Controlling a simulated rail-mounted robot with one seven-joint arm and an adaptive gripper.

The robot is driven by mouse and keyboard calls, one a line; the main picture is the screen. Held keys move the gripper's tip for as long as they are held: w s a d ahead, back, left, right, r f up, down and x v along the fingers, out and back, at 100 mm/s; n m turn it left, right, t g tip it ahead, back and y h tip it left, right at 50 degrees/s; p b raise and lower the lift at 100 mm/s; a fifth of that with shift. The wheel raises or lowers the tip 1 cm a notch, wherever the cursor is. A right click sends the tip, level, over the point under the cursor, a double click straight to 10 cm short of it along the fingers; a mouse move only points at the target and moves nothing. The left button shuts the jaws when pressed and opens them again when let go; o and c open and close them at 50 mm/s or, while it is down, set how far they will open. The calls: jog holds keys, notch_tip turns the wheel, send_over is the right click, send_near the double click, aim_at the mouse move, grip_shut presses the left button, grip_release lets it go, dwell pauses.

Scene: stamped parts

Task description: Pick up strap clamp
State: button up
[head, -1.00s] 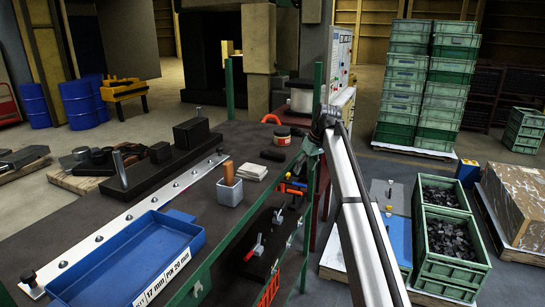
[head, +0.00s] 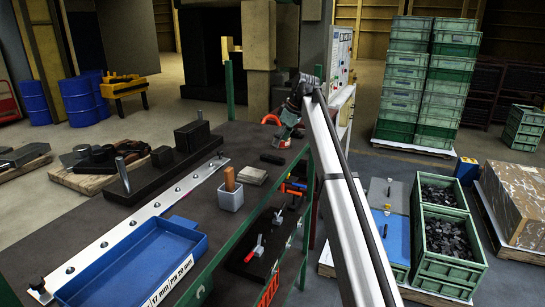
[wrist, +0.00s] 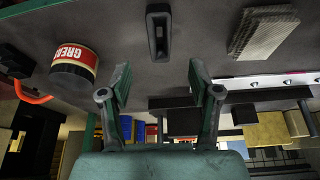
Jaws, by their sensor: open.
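A black elongated part with a dark recess in its top, which I take to be the strap clamp (head: 272,159), lies flat on the dark bench top. In the wrist view this part (wrist: 158,33) is at the top centre, beyond the fingertips and roughly in line with the gap between them. My gripper (wrist: 161,83) is open with nothing between its fingers. In the head view my gripper (head: 287,134) hangs above the bench, behind and a little right of the black part, apart from it.
A red and white grease can (wrist: 74,66) stands left of my gripper in the wrist view. A stack of pale pads (head: 252,177), a grey cup (head: 230,197) with a brown handle and a blue tray (head: 140,265) share the bench. Orange-banded earmuffs (head: 270,119) lie behind.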

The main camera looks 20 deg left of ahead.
aim_at(273, 157)
jog(key=shift+p+x, duration=1.65)
jog(key=shift+x, duration=2.3)
grip_shut()
